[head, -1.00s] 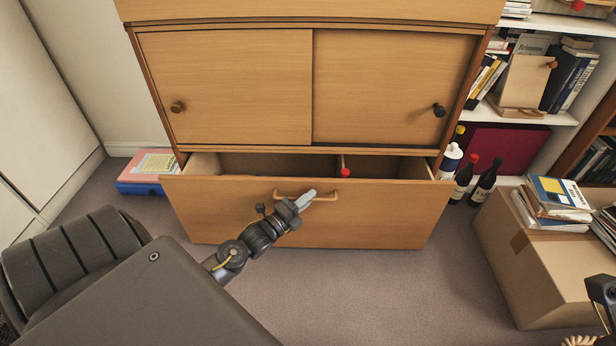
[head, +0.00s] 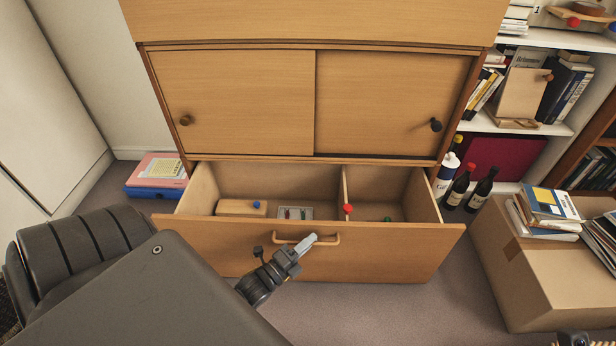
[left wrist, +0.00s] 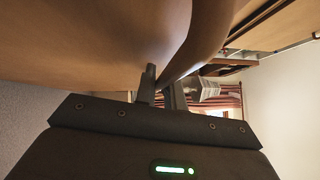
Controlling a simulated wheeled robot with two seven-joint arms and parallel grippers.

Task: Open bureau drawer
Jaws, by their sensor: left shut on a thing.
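The bureau drawer (head: 370,262) at the bottom of the wooden bureau stands well open, pulled out toward me. Its wooden bar handle (head: 328,240) is on the middle of its front. My left gripper (head: 306,244) is shut on the handle near its middle. In the left wrist view the handle (left wrist: 203,40) runs down between the fingers (left wrist: 160,85), close to the drawer front (left wrist: 80,50). Inside the drawer are a wooden box (head: 241,208), a small tray with coloured pieces (head: 296,213) and a divider (head: 346,187).
Two sliding doors (head: 235,105) above the drawer are closed. A cardboard box (head: 540,270) with books stands at the right, near the drawer's right end. Bottles (head: 457,185) stand beside the bureau. Books (head: 158,172) lie on the floor at left. Carpet in front is clear.

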